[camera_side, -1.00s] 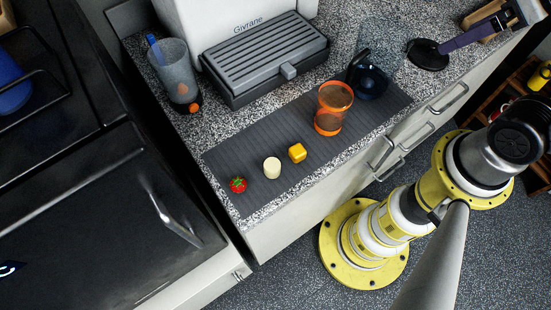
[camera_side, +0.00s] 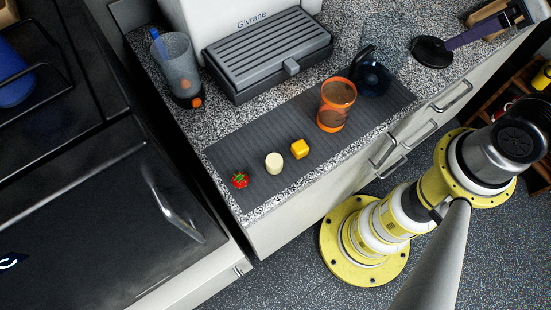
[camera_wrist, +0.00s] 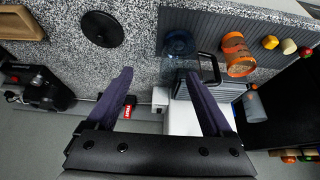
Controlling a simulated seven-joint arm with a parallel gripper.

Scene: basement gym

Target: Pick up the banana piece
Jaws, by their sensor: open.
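The banana piece (camera_side: 273,163) is a short, pale cream stub on the dark ribbed mat (camera_side: 228,158). It lies between a red strawberry (camera_side: 239,180) and a yellow cube (camera_side: 300,149). In the wrist view the banana piece (camera_wrist: 288,46) is small, near the upper right edge. My gripper (camera_side: 447,46) is at the top right of the side view, far from the banana piece, with purple fingers. In the wrist view my gripper (camera_wrist: 160,73) has its fingers spread wide with nothing between them.
An orange-rimmed cup (camera_side: 336,105) and a dark blue-black jug (camera_side: 371,78) stand on the mat between my gripper and the fruit. A dark grey ribbed rack (camera_side: 268,50) and a grey tumbler (camera_side: 176,68) stand behind. A flat black disc (camera_side: 430,53) lies near my gripper.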

